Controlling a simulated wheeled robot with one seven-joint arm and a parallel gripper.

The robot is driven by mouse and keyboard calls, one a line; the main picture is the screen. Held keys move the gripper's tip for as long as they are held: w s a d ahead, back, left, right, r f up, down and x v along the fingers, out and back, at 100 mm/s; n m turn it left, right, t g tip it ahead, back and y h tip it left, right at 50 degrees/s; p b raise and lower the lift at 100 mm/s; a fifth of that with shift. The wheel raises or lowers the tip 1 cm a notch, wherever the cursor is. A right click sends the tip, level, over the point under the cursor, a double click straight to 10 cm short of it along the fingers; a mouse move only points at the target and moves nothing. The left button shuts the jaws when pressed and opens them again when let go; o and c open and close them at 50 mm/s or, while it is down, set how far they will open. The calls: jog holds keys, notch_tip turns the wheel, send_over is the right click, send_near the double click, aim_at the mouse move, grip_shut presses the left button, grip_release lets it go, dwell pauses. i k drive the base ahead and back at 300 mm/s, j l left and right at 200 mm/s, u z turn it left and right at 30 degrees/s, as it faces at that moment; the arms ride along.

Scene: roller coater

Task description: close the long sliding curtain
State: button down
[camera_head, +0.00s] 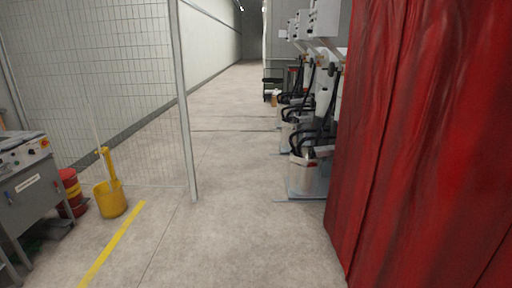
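A long red curtain (425,150) hangs in folds on the right side of the head view, close to me. Its left edge hangs near the floor, beside the row of machines. Its top and right side run out of the picture. To its left a wide gap of bare floor stays uncovered, up to a grey post (184,110). My gripper is not in view.
A wire mesh fence (95,70) stands at left. A yellow mop bucket (111,200), a red drum (70,190) and a grey control cabinet (35,190) stand near it. Several pump machines (310,165) line the right. The concrete floor (235,210) between is clear.

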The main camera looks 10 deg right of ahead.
aim_at(420, 193)
jog(key=i, duration=3.75)
jog(key=i+z, duration=0.25)
jog(key=i, duration=0.25)
jog(key=i+j+z, duration=0.25)
jog(key=i, duration=0.25)
